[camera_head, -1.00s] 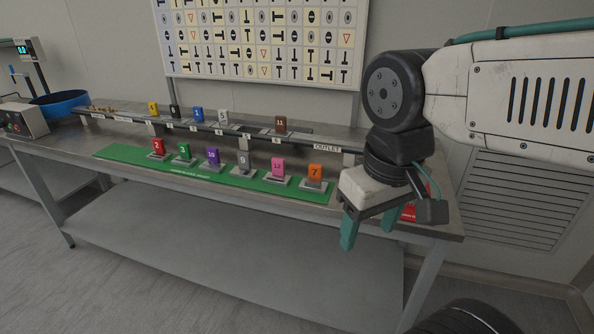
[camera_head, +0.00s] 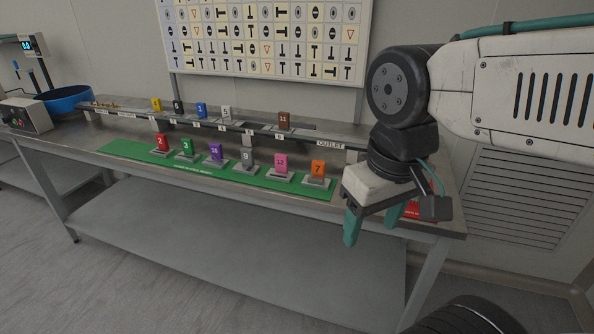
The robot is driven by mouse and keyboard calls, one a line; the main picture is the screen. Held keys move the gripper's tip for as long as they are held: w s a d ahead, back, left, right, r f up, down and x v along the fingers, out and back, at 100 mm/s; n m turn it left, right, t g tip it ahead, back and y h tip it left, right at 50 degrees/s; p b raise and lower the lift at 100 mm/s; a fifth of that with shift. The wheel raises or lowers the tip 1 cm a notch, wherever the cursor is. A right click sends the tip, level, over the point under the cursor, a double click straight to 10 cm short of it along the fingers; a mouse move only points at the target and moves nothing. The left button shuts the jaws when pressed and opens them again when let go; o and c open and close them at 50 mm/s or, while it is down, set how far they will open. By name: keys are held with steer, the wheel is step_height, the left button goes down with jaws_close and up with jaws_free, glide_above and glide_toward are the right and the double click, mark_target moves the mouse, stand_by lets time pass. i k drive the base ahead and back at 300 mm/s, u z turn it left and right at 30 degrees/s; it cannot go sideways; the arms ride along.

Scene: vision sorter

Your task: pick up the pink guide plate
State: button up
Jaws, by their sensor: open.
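The pink guide plate (camera_head: 281,162), marked 12, stands upright in a grey base on the green mat (camera_head: 124,150) on the bench. It is between the grey plate marked 9 (camera_head: 248,157) and the orange plate marked 7 (camera_head: 318,168). My gripper (camera_head: 373,229) has teal fingers that point down, apart and empty. It hangs at the right front edge of the bench, to the right of the pink plate and clear of it.
Red (camera_head: 162,142), green (camera_head: 186,147) and purple (camera_head: 216,152) plates stand further left in the row. Behind runs a raised rail (camera_head: 262,132) with several more plates, including a brown one (camera_head: 284,121). A blue bowl (camera_head: 62,100) is at far left.

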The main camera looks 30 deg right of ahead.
mark_target(281, 173)
steer(key=u, duration=0.25)
steer(key=i, duration=0.95)
steer(key=z, duration=0.6)
